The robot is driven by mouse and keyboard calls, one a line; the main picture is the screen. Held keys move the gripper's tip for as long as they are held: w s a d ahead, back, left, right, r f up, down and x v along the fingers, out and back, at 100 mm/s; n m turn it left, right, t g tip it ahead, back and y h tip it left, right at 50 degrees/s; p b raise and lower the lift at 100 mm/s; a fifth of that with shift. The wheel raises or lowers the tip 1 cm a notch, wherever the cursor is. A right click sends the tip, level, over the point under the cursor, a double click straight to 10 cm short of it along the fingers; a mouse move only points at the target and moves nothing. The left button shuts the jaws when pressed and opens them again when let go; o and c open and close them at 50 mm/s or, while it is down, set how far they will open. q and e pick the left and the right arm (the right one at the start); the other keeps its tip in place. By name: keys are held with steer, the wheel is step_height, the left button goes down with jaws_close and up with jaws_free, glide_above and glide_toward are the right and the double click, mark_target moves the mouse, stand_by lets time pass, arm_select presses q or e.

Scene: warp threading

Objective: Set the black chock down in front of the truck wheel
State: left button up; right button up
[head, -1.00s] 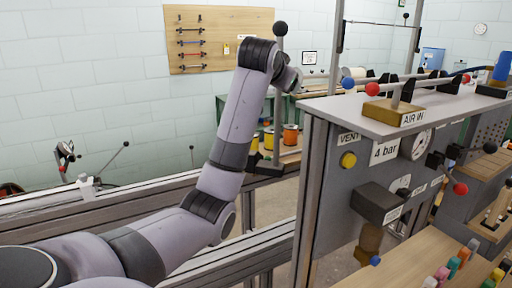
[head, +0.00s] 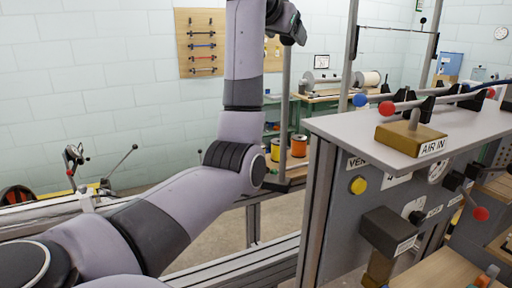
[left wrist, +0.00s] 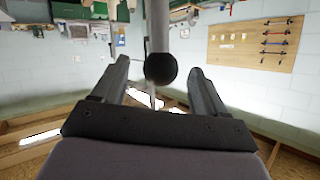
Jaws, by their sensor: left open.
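I cannot make out the black chock or the truck wheel in these views. My left gripper (head: 291,26) is at the top edge of the head view, at the end of my raised arm, partly cut off. In the left wrist view, my left gripper (left wrist: 158,65) is open with its two fingers spread. A black ball (left wrist: 161,69) on a grey pole (left wrist: 158,25) shows between the fingers, with gaps on both sides and no visible contact. How deep it lies between them is hard to tell. My right gripper is not in view.
A grey cabinet (head: 340,205) with an AIR IN block (head: 411,137) stands at the right. A metal rail (head: 215,272) crosses low. Orange spools (head: 298,146) stand behind. A peg board (head: 203,62) hangs on the wall. Levers (head: 121,160) stand at the far left.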

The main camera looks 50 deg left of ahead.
arm_select(q)
steer(key=shift+p+x, duration=0.3)
steer(key=shift+x, duration=1.25)
jaws_close()
steer(key=shift+s+r, duration=0.1)
steer(key=shift+a, duration=0.1)
